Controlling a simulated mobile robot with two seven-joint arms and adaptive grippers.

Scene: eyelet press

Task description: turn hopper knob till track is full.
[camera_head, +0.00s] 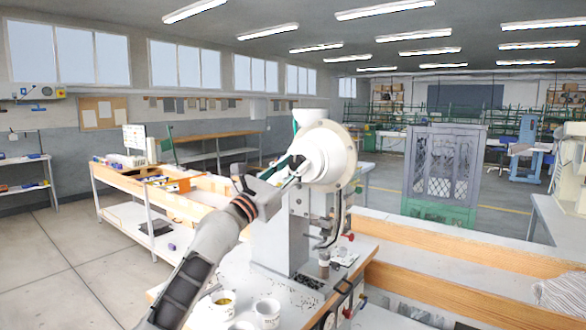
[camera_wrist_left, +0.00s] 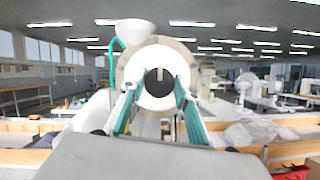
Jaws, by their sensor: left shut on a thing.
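The eyelet press (camera_head: 275,235) stands on the workbench with a white round hopper (camera_head: 335,155) on top. The hopper also fills the upper middle of the left wrist view (camera_wrist_left: 158,56). Its dark round hopper knob (camera_wrist_left: 159,82) faces my left wrist camera. My left gripper (camera_head: 293,168) reaches in from the left. Its two green-edged fingers stand on either side of the knob in the left wrist view (camera_wrist_left: 158,92), shut on it. A narrow track (camera_head: 342,215) runs down from the hopper to the press head; how full it is is too small to tell. My right gripper is not in view.
White cups (camera_head: 267,312) stand at the bench's front edge, below my left arm. Small dark bits lie scattered on the bench top around the press base. Red-knobbed levers (camera_head: 348,312) stick out at the bench's right edge. Wooden-edged benches (camera_head: 440,262) lie to the right.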

